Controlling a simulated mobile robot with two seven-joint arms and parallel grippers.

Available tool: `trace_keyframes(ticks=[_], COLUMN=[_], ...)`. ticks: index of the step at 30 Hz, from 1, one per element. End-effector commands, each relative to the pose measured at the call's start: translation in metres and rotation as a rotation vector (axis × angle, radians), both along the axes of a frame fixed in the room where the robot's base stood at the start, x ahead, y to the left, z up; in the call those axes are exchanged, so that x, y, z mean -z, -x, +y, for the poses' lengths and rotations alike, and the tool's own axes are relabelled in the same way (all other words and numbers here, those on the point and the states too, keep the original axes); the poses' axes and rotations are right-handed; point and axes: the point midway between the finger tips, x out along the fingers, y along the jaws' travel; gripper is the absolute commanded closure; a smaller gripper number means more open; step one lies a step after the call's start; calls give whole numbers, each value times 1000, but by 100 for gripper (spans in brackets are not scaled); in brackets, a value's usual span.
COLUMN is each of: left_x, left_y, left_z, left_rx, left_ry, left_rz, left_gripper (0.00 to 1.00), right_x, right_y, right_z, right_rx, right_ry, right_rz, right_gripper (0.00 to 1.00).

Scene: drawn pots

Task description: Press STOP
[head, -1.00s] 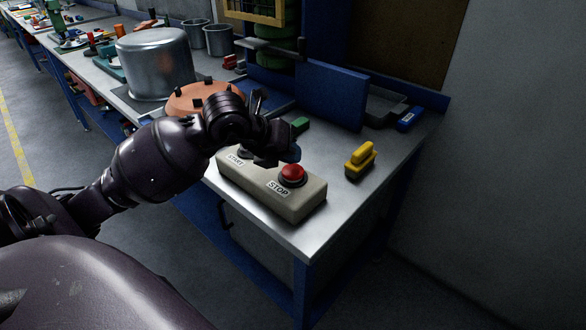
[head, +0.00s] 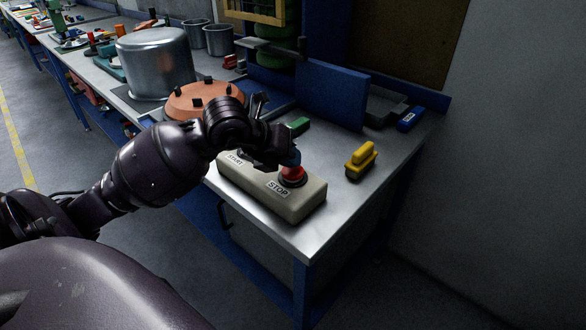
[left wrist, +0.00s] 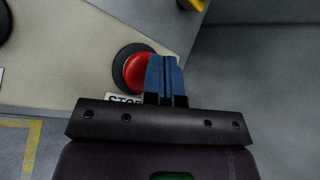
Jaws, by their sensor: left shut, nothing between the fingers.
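The red STOP button (head: 293,175) sits in a dark ring on the right end of a beige control box (head: 306,204) near the table's front corner. The word STOP is on a label in front of it. My left gripper (head: 291,158) is shut and empty, its blue fingertips over the back part of the button in the head view. In the left wrist view, the blue fingers (left wrist: 164,77) cover the right part of the red button (left wrist: 136,72). I cannot tell whether they touch it. The START button is hidden behind my gripper; its label (head: 236,158) shows. My right gripper is not in view.
A yellow-handled brush (head: 360,160) lies right of the box, and a blue item (head: 409,119) lies farther back. A large metal pot (head: 155,62) and an orange round part (head: 190,98) stand behind my arm. The table right of the box is mostly clear.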

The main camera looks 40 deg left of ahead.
Motion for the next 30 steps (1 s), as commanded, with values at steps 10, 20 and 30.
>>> trace_keyframes(ticks=[10, 20, 30], left_x=[4, 7, 10], left_y=[0, 0, 0], left_z=[0, 0, 0], left_rx=[1, 0, 0], left_ry=[0, 1, 1], left_rz=[1, 1, 1], left_gripper=[100, 100, 100], right_x=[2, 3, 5], right_y=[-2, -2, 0], right_z=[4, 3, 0], right_rx=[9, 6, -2], right_ry=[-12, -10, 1], right_rz=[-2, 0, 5], right_gripper=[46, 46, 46])
